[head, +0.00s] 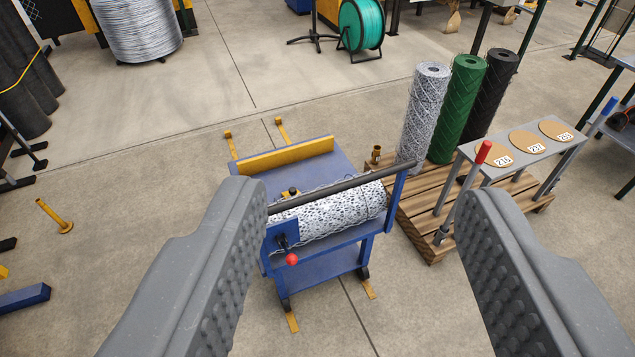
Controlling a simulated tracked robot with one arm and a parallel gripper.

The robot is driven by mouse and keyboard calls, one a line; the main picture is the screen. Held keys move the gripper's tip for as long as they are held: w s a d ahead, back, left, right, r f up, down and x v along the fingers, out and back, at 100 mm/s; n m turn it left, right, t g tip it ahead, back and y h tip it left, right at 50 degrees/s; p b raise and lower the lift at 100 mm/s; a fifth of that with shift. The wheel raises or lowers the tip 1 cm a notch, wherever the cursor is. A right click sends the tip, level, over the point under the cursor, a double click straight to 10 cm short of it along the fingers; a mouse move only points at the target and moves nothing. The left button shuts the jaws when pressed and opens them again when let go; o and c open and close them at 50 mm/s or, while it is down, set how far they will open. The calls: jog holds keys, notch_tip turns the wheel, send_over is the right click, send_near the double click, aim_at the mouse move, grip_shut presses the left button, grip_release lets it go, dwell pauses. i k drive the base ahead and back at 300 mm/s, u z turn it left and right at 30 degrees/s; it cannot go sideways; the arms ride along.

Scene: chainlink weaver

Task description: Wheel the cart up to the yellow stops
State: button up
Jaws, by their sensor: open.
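A blue cart (345,268) stands on the concrete floor in the middle of the head view. It carries a roll of silver wire mesh (335,212) and has a black bar (345,187) across its near side. A yellow board (287,158) lies along its far edge. Past that edge, yellow floor strips end in small raised yellow stops, one at left (228,134) and one at right (279,122). A gap of floor shows between cart and stops. My gripper (362,195) is open and empty, its fingers spread in front of the cart; the left finger overlaps the cart's left side.
A wooden pallet (425,240) with upright mesh rolls (465,108) and a grey rack (525,150) with a red-handled lever (483,152) stands close on the cart's right. A yellow post (55,217) stands at left. Floor beyond the stops is clear up to the wire coil (140,28).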

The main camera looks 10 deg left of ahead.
aim_at(308, 165)
jog(key=k, duration=0.35)
jog(key=z, duration=0.55)
jog(key=i, duration=1.35)
jog(key=u, duration=0.3)
